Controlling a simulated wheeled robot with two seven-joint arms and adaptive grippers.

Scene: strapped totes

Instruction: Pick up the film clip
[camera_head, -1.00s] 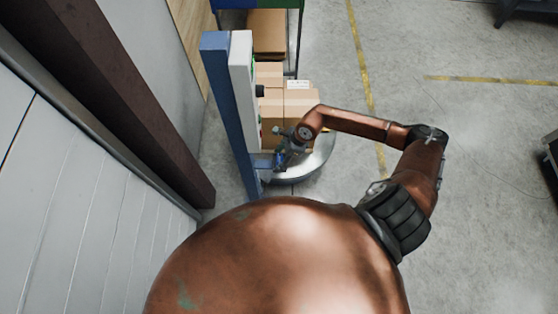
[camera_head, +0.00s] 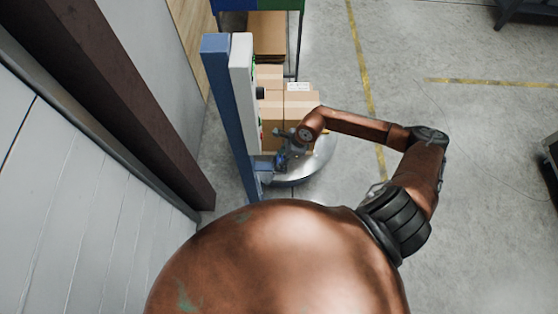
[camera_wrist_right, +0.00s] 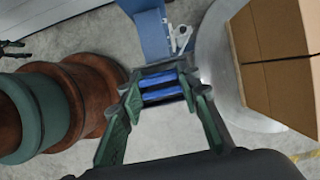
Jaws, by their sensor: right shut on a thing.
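The film clip (camera_wrist_right: 162,86) shows in the right wrist view as a small blue barred piece between the fingertips. My right gripper (camera_wrist_right: 163,92) is shut on it, with one green finger on each side. In the head view my right gripper (camera_head: 283,161) is small, beside the foot of the blue and white mast and over the round metal turntable. The clip is hard to make out there. Just beyond the fingertips in the wrist view is a blue bracket (camera_wrist_right: 150,35) with a grey metal piece beside it.
The mast (camera_head: 228,110) stands close left of my gripper. Cardboard boxes (camera_head: 296,103) stand on the turntable (camera_head: 312,165) just beyond. A dark brown post (camera_head: 130,110) and grey wall panels (camera_head: 80,200) are at the left. Open concrete floor lies right.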

